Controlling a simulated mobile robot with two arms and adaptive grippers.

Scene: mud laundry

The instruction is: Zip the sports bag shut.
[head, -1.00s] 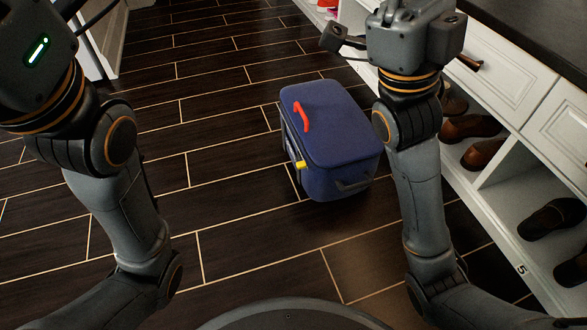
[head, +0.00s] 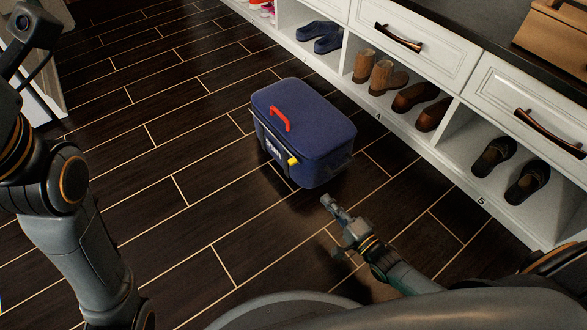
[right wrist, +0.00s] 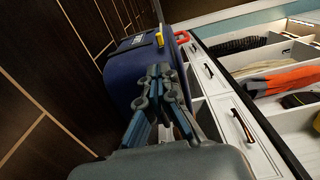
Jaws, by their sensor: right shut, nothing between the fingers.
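The blue sports bag (head: 318,128) stands upright on the floor, with a red handle (head: 281,119) on its lid. A yellow tab, apparently the zip pull (head: 293,160), sits at the side by the near corner below the lid. How far the zip is open I cannot tell. My right gripper (head: 327,200) is shut and empty, low in front of the bag's near side and apart from the tab. In the right wrist view its closed fingers (right wrist: 158,75) overlap the bag (right wrist: 125,70), with the yellow tab (right wrist: 160,39) beyond.
A white shoe bench (head: 425,150) with shoes in its cubbies and drawers above runs along the right. A wooden box (head: 555,38) sits on its dark top. Dark tiled floor (head: 190,150) is free left of the bag.

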